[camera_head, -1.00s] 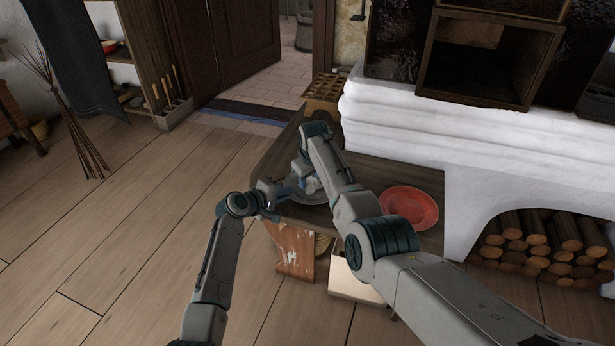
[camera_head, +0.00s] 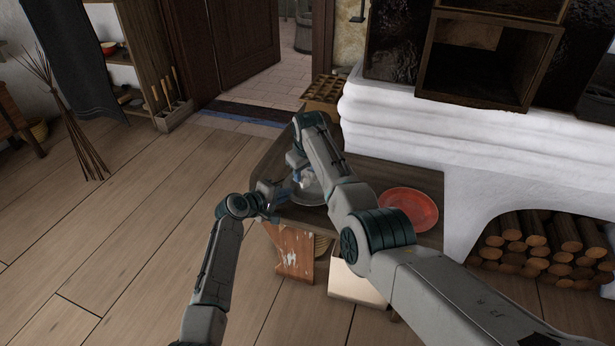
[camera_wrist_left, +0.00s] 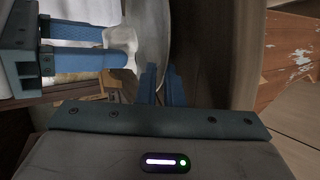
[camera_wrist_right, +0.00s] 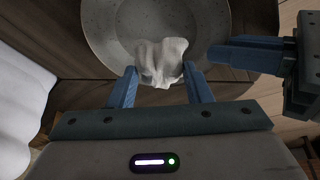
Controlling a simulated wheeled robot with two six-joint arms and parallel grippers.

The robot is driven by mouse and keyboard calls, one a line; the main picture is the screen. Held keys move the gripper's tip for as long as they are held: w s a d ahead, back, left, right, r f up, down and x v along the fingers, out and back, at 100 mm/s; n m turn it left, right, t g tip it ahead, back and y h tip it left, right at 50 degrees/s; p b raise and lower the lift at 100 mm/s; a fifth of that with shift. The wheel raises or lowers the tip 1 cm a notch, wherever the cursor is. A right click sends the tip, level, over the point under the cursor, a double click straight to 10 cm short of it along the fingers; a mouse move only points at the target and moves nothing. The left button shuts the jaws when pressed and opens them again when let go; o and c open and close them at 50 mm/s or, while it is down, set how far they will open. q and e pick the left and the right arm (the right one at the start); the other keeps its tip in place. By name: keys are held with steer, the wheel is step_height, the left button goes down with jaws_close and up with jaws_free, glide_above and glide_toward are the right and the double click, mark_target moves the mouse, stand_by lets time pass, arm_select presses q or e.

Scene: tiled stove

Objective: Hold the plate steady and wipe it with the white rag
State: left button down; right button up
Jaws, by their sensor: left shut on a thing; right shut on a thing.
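A grey speckled plate (camera_wrist_right: 105,35) lies on the dark wooden bench; it shows partly in the head view (camera_head: 309,196), behind my right arm. My left gripper (camera_wrist_left: 160,84) is shut on the plate's rim (camera_wrist_left: 150,40) from the near left side. My right gripper (camera_wrist_right: 160,88) is shut on the white rag (camera_wrist_right: 160,60), which is bunched between its fingers over the plate's lower part in the right wrist view. The rag also shows in the left wrist view (camera_wrist_left: 122,42) and as a small white patch in the head view (camera_head: 305,180). Whether it touches the plate is hard to tell.
A red plate (camera_head: 408,208) lies at the bench's right end. The white stove (camera_head: 440,130) bounds the bench (camera_head: 375,172) behind. A compartment box (camera_head: 322,92) stands at the bench's far end, and a pale box (camera_head: 355,282) stands below its front.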

arm_select(q)
steer(key=shift+f, duration=0.1)
arm_select(e)
steer(key=shift+r, duration=2.65)
arm_select(q)
steer(key=c, duration=1.5)
jaws_free()
steer(key=shift+s, duration=0.1)
steer(key=shift+s+f, duration=0.1)
steer(key=shift+f, duration=0.05)
steer(key=shift+s+a, duration=0.35)
steer(key=shift+a, duration=0.05)
steer(key=v, duration=0.7)
steer(key=r+v, duration=0.1)
steer(key=v, duration=0.3)
steer(key=shift+w, duration=0.25)
